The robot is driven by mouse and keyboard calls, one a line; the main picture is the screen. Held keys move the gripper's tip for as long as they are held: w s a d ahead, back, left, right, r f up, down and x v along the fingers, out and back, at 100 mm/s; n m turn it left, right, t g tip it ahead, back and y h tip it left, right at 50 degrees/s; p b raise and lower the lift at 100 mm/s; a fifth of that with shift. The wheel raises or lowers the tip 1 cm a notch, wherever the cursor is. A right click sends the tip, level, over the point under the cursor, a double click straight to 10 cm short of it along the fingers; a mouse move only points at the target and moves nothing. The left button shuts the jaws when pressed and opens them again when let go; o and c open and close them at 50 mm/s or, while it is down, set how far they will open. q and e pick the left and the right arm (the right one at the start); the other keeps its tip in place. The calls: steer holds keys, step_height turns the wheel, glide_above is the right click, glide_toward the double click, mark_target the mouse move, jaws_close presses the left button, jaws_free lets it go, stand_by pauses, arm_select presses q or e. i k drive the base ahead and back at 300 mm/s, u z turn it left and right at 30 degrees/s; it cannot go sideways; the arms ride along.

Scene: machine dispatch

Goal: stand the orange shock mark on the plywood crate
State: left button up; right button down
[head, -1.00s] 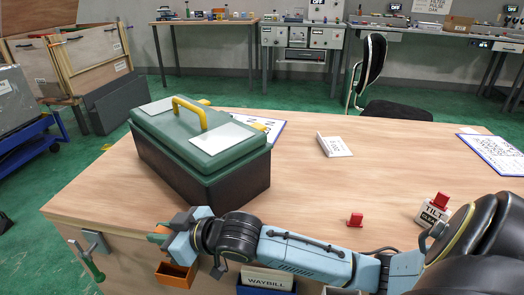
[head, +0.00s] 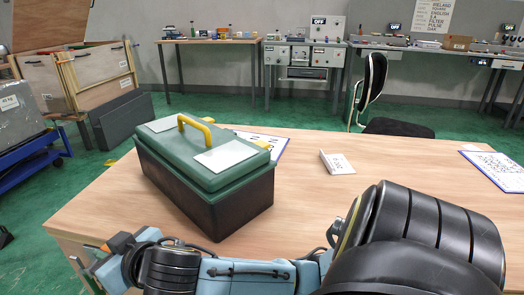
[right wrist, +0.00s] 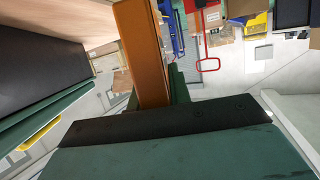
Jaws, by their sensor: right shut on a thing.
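My right gripper (head: 112,250) is at the lower left of the head view, by the front left corner of the table. It is shut on the orange shock mark (head: 121,242), of which only a small part shows there. In the right wrist view the mark (right wrist: 143,55) is a long orange bar rising from between the fingers (right wrist: 165,105). The plywood crate (head: 97,68) stands at the far left of the head view, beyond the table and well apart from the gripper. My left gripper is not in view.
A green and black toolbox (head: 215,185) with a yellow handle stands on the table (head: 300,215), close to the right arm. A blue cart (head: 40,160) with a grey box (head: 18,115) and a dark panel (head: 122,122) are at left. Green floor lies between table and crate.

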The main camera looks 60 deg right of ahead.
mark_target(285, 231)
steer(key=u, duration=1.05)
steer(key=i, duration=0.7)
steer(key=z, duration=3.45)
steer(key=i, duration=0.5)
steer(key=z, duration=0.05)
